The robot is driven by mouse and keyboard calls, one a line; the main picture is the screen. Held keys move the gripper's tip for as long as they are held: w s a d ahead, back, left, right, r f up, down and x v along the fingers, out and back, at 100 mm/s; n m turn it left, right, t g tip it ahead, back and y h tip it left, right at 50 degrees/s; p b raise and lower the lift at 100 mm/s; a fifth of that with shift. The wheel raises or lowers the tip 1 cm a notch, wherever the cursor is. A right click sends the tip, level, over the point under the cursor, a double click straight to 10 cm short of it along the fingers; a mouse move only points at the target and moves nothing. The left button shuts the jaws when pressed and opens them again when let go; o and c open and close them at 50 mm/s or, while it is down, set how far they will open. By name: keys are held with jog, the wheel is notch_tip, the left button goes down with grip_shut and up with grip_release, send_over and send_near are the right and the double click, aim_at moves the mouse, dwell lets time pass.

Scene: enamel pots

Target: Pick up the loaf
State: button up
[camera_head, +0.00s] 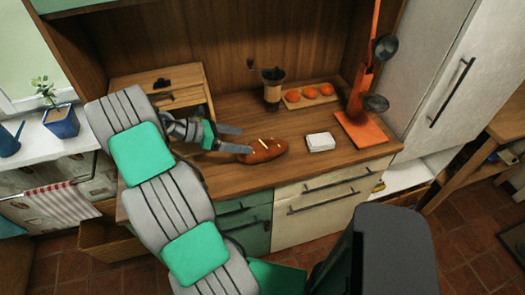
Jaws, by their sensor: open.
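The loaf (267,151), brown and oblong with a pale slash on top, lies on the wooden counter (232,177) near its front edge. My gripper (237,138) is at the loaf's left end. Its two grey fingers are spread and point right, one just above the loaf's left end in the picture and one at its left tip. Nothing is held between them. Whether a finger touches the loaf cannot be told from this view.
A white block (320,141) sits right of the loaf. Behind are a grinder (273,91), a board with orange round items (310,95) and an orange utensil stand (363,130). An open wooden box (165,80) stands at the back left. Counter between loaf and grinder is clear.

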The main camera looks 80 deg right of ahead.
aim_at(259, 147)
notch_tip(259, 147, down, 2)
jog(key=shift+f, duration=0.2)
jog(key=shift+p+x, duration=0.3)
jog(key=shift+x, duration=0.85)
jog(key=p+x, duration=0.1)
jog(key=x, duration=0.4)
jog(key=shift+s, duration=0.1)
jog(key=shift+c, duration=0.3)
jog(key=c, duration=1.8)
jog(key=shift+c, duration=0.3)
jog(key=shift+r, duration=0.15)
